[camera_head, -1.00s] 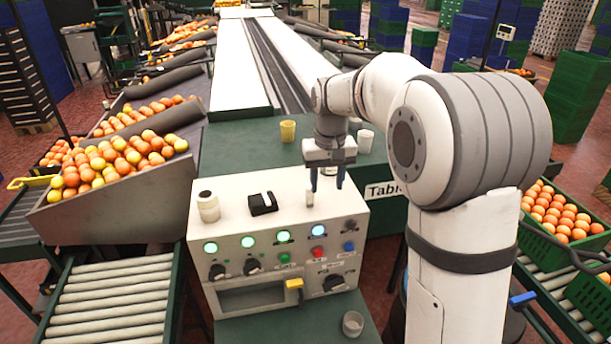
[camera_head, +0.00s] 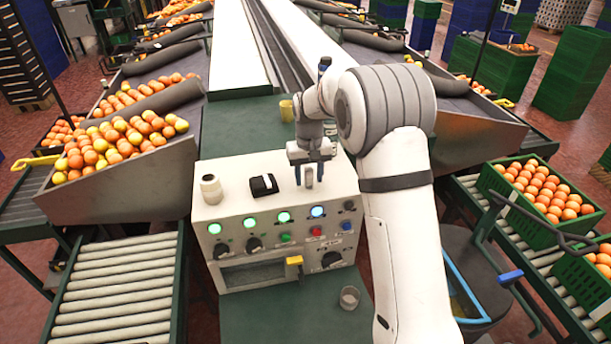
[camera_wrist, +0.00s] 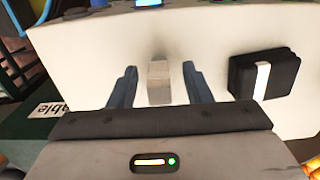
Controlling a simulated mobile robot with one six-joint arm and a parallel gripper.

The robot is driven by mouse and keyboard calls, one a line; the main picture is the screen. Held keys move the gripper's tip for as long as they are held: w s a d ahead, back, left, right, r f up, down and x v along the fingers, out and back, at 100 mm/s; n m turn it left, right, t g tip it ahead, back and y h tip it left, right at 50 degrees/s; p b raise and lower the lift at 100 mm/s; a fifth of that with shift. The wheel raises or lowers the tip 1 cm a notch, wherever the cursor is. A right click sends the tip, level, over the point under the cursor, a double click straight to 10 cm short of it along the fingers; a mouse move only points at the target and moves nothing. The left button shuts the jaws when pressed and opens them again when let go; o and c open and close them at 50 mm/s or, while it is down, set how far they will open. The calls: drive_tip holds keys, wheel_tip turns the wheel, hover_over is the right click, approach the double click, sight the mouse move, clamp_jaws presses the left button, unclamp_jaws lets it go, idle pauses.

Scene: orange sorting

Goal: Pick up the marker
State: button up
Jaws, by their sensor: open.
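The marker (camera_head: 309,177) seems to be the small pale grey upright piece on top of the white control box (camera_head: 235,222). It also shows in the wrist view (camera_wrist: 159,82) as a plain blunt block. My gripper (camera_head: 309,181) points down over the right part of the box top. Its two blue-grey fingers are open, one on each side of the marker. In the wrist view my gripper (camera_wrist: 159,72) shows a gap between the marker and each finger.
A black case with a white stripe (camera_head: 263,185) and a white cylindrical container (camera_head: 211,189) stand on the box top, left of my gripper. A yellow cup (camera_head: 287,111) is behind. A clear cup (camera_head: 349,298) stands in front of the box. Buttons and knobs cover the front panel.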

drive_tip(key=shift+f, duration=0.1)
drive_tip(key=shift+c, duration=0.2)
clamp_jaws()
idle(0.4)
